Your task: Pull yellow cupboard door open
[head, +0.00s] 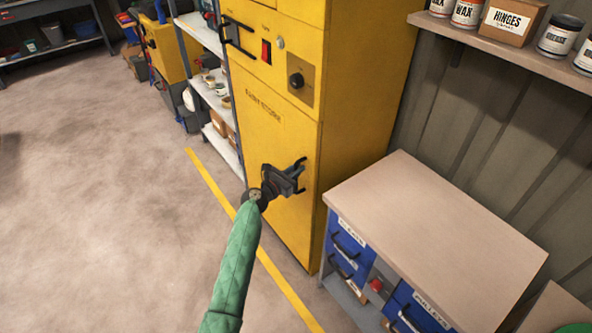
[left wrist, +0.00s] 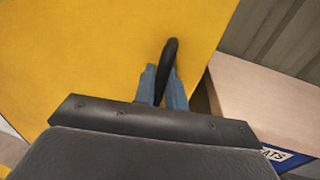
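The yellow cupboard (head: 370,70) stands against the wall, and its lower yellow door (head: 262,135) looks shut. The door's black handle (head: 301,162) is a bar near the right edge of the door. My left gripper (head: 295,178) is at this handle. In the left wrist view, the two blue-grey fingers (left wrist: 164,86) lie close on both sides of the black handle (left wrist: 170,52), with no clear gap, so the gripper looks shut on it. The yellow door (left wrist: 90,50) fills much of that view. My right gripper is not in view.
A workbench (head: 435,235) with blue drawers stands close to the right of the cupboard. Shelves (head: 215,100) with cans and boxes stand to its left. A wall shelf (head: 500,50) holds cans and a box. The floor (head: 110,200) in front of the door is clear.

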